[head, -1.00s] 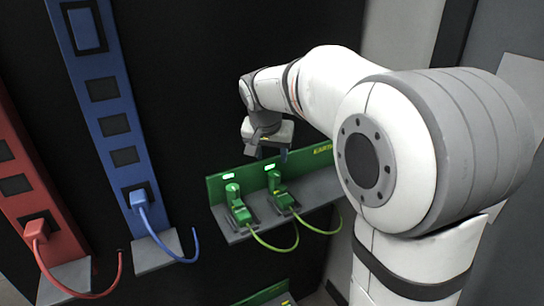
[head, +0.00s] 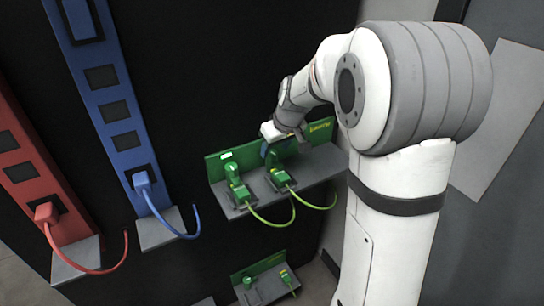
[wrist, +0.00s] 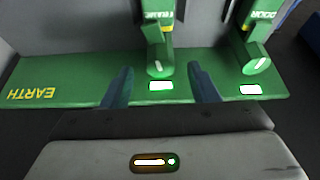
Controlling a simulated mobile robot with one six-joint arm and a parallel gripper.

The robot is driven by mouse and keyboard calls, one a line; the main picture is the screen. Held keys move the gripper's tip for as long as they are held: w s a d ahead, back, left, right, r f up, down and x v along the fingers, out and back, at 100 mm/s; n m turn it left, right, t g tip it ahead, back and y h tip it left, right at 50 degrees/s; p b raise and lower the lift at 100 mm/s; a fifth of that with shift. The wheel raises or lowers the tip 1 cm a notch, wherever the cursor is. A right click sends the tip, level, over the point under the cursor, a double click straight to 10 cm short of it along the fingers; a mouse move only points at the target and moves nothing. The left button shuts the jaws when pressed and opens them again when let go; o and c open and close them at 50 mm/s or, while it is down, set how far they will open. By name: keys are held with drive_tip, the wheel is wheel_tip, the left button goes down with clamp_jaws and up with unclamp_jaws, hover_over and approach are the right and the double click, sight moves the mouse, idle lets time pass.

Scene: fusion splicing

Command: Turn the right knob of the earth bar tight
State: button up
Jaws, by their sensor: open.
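The green earth bar (head: 218,163) is on the dark wall, with two green clamps above a grey ledge. The right clamp's knob (head: 278,167) is just below my gripper (head: 284,147), which partly hides it. The left clamp (head: 236,183) stands clear of the gripper. In the wrist view the bar (wrist: 60,78) appears upside down. There the right knob (wrist: 160,67) with its white mark lies beyond and between the two open blue fingers of my gripper (wrist: 162,88), and I see no contact. The other knob (wrist: 257,65) is outside the fingers, to the right.
A green cable (head: 318,206) loops down from the right clamp, and another (head: 268,220) from the left one. A blue bar (head: 105,100) and a red bar (head: 30,160) with plugs stand to the left. A smaller green unit (head: 262,275) sits below.

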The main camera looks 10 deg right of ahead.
sight(273, 154)
drive_tip(key=x, duration=0.6)
drive_tip(key=shift+c, duration=0.3)
drive_tip(key=c, duration=0.9)
